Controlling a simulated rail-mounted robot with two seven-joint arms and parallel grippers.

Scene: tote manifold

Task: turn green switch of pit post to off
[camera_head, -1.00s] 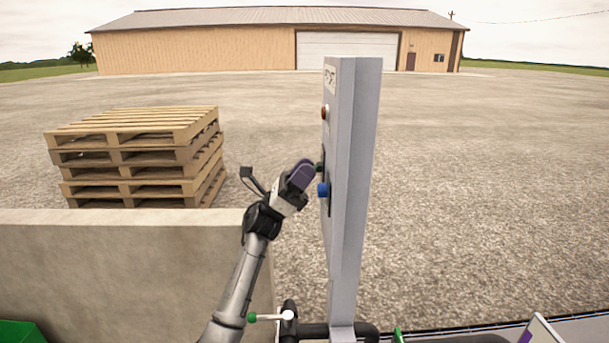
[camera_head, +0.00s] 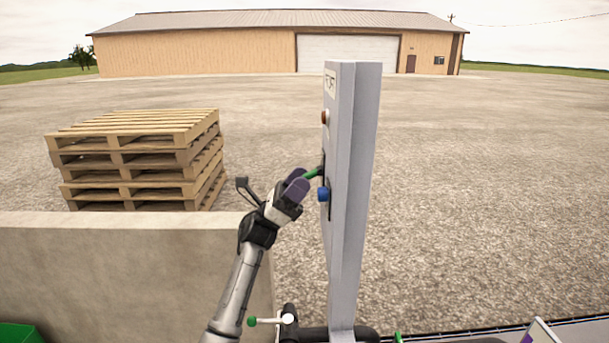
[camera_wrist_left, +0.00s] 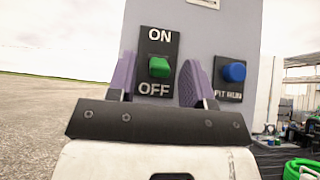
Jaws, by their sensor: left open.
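The pit post (camera_head: 351,190) is a grey upright panel in the middle of the head view. Its green switch (camera_head: 313,173) sticks out of the left-hand face, tilted down toward my left gripper. In the left wrist view the green switch (camera_wrist_left: 159,67) sits on a black plate between the words ON above and OFF below, with its tip just above OFF. My left gripper (camera_head: 296,184) is open, close in front of the switch. In the wrist view its purple fingers (camera_wrist_left: 160,78) stand on either side of the switch, with gaps. My right gripper is not in view.
A blue PIT RUN button (camera_wrist_left: 233,72) is right of the switch in the wrist view. A red-orange button (camera_head: 325,117) is higher on the post. A concrete wall (camera_head: 130,265) and stacked pallets (camera_head: 140,160) stand left. A green-tipped lever (camera_head: 252,321) is below.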

